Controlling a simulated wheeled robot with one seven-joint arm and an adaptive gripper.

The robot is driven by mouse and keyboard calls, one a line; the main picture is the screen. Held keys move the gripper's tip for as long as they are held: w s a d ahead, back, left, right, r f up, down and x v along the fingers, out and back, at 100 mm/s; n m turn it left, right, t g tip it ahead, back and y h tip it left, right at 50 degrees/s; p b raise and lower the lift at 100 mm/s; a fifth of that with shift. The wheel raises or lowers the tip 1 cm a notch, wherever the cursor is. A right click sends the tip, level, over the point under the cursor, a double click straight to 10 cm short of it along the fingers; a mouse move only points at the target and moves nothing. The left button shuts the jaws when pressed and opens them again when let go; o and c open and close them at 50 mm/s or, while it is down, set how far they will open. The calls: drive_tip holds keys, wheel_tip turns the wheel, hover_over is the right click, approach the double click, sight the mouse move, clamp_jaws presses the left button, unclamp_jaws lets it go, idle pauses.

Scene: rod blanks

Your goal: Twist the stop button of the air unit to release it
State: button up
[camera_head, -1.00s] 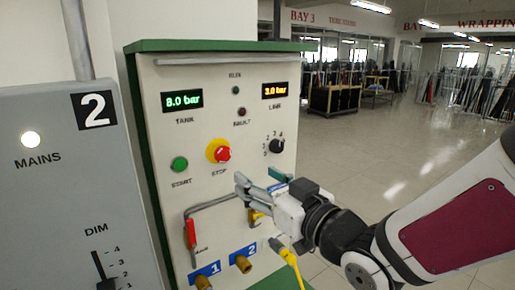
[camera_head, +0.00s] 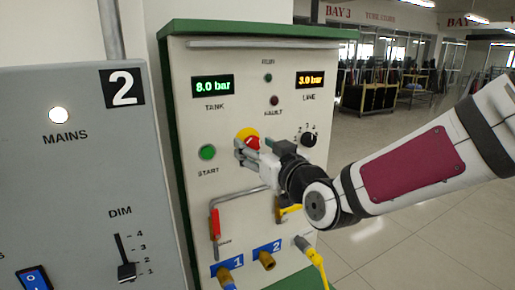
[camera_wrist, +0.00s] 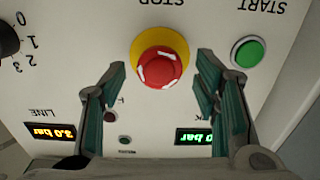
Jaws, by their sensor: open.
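The stop button is a red mushroom head on a yellow disc. In the head view the stop button (camera_head: 251,142) is partly hidden by my gripper (camera_head: 242,151), which is in front of it. In the wrist view the stop button (camera_wrist: 160,66) is fully visible, with white marks on its face. My gripper (camera_wrist: 160,92) is open and empty, one finger to each side below the button in that view. I cannot tell whether the fingers touch it. The air unit (camera_head: 190,120) is a cream panel with a green edge.
A green start button (camera_head: 207,152) is left of the stop button, and a rotary selector (camera_head: 308,139) is right. Below are a red-handled valve (camera_head: 215,224), a yellow-handled valve (camera_head: 288,210) and a yellow hose (camera_head: 316,262). A grey mains box (camera_head: 75,190) stands at left.

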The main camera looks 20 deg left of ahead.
drive_tip(key=c, duration=1.1)
drive_tip(key=shift+c, duration=0.4)
drive_tip(key=shift+m, duration=0.3)
drive_tip(key=o, duration=1.2)
drive_tip(key=v, duration=1.2)
